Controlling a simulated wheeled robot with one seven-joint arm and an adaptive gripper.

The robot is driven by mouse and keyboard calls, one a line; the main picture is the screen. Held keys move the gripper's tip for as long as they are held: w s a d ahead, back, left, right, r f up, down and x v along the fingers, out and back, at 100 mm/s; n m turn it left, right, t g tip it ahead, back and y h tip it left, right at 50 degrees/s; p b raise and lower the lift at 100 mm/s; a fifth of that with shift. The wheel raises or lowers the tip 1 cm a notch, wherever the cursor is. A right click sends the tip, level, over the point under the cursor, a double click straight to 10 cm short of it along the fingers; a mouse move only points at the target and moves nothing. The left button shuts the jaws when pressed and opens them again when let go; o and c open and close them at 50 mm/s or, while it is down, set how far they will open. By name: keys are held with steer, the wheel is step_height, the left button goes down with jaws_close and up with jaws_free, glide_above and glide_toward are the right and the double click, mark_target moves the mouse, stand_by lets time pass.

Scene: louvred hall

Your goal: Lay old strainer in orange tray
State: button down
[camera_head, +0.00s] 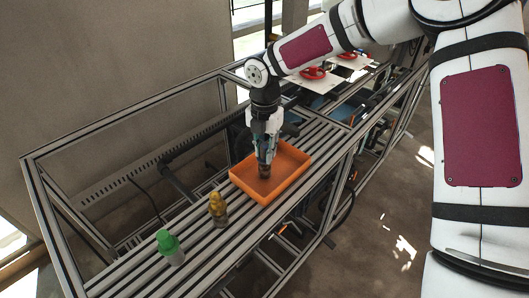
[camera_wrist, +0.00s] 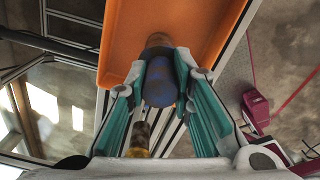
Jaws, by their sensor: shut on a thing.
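The orange tray (camera_head: 297,150) lies on the slatted bench top; it also fills the upper middle of the wrist view (camera_wrist: 205,25). My gripper (camera_head: 266,160) points down over the tray's inside. Its teal fingers (camera_wrist: 160,85) are shut on the old strainer (camera_wrist: 158,88), a blue, rounded piece with a brownish far end. In the head view only a dark brown lower end (camera_head: 265,173) shows below the fingertips. The strainer is inside the tray's outline; I cannot tell whether it touches the floor of the tray.
A yellow-topped item (camera_head: 217,207) and a green-topped item (camera_head: 170,246) stand on the slats left of the tray. White boards with red items (camera_head: 315,73) lie farther back. Metal frame rails surround the bench top. Bare slats lie between the items.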

steer(key=shift+f, duration=0.55)
steer(key=shift+f, duration=0.1)
steer(key=c, duration=1.4)
jaws_free()
